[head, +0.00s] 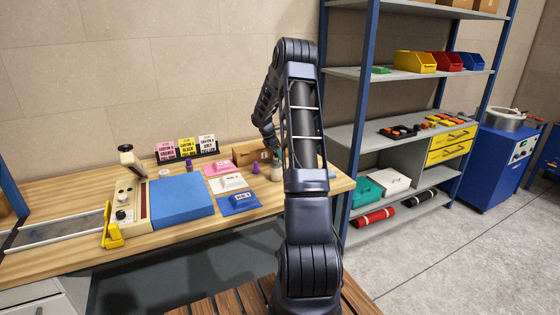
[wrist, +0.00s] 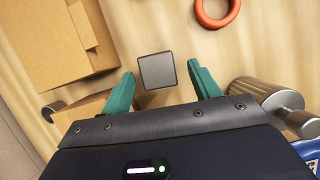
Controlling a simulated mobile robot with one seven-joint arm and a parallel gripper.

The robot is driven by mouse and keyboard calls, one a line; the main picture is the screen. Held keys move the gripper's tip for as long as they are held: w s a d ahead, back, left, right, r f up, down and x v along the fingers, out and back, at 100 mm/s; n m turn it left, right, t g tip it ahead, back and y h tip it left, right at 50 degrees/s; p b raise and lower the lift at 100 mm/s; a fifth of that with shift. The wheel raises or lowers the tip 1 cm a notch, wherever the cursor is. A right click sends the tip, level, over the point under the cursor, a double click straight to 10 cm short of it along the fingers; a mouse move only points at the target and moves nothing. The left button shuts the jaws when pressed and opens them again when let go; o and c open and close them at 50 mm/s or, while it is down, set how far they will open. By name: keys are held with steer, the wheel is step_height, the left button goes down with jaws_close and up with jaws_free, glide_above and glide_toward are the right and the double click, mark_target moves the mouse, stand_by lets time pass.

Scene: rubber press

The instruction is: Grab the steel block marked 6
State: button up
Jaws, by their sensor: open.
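In the wrist view a grey square-topped block (wrist: 157,71) stands on the wooden table, between the two teal fingers of my gripper (wrist: 162,70). The gripper is open, with visible gaps on both sides of the block. I cannot see a number on the block, and I cannot tell how far the fingertips are above it. In the head view my arm reaches over the right part of the workbench (head: 258,203), and its end is low there, mostly hidden by the arm itself. The block cannot be made out in the head view.
In the wrist view a cardboard box (wrist: 55,45) lies left of the block, an orange ring (wrist: 217,10) beyond it, and a metal cylinder (wrist: 268,92) right of the right finger. In the head view a blue pad (head: 180,200) and colored cards lie left of my arm.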

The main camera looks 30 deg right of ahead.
steer(key=x, duration=0.4)
steer(key=shift+d+f, duration=0.2)
steer(key=shift+c, duration=0.2)
steer(key=shift+r, duration=0.1)
jaws_close()
